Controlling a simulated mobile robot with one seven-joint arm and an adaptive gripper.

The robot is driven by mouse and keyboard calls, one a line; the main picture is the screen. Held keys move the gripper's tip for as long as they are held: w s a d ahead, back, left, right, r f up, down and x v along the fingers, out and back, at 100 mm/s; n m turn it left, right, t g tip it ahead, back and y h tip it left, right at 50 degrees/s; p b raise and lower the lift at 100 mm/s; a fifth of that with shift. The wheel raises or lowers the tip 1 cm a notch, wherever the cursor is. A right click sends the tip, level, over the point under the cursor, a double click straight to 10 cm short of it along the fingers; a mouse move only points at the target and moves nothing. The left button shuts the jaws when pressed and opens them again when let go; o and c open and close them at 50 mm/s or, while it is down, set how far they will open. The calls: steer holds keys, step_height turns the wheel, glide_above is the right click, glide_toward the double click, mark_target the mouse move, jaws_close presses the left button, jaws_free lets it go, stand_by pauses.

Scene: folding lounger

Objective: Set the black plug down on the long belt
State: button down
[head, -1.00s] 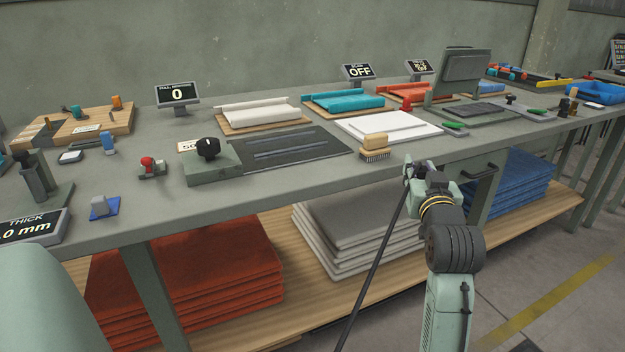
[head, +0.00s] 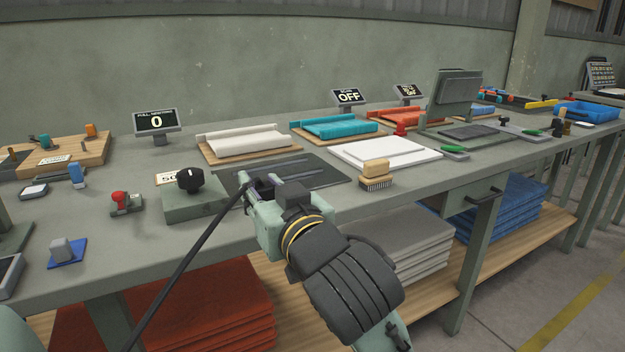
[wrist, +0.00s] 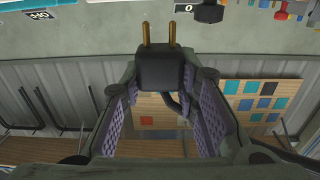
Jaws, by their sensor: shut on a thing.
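The black plug (wrist: 160,66) shows in the wrist view, with two brass prongs pointing to the top of the picture. My gripper (wrist: 162,84) is shut on it, with a purple-lined finger on each side. In the head view my gripper (head: 258,184) is at the near edge of a dark flat bed (head: 310,170) with lighter long strips, just right of the black knob. A black cord (head: 185,262) hangs from the gripper down to the lower left. The plug is mostly hidden there. I cannot tell for sure which thing is the long belt.
A green box with a black knob (head: 190,181) stands left of my gripper. A wooden brush (head: 376,174) and a white board (head: 385,152) lie to the right. Folded cloths on boards line the back. The bench top (head: 130,240) at front left is partly clear.

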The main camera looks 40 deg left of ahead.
steer(key=w+p, duration=0.8)
steer(key=w+f+p, duration=0.1)
steer(key=w+p, duration=0.3)
steer(key=p, duration=0.1)
steer(key=shift+w+a, duration=0.2)
steer(key=shift+w, duration=0.05)
steer(key=shift+f, duration=1.75)
steer(key=shift+f, duration=0.15)
steer(key=shift+f, duration=0.15)
steer(key=c, duration=1.2)
jaws_free()
steer(key=shift+c, duration=0.2)
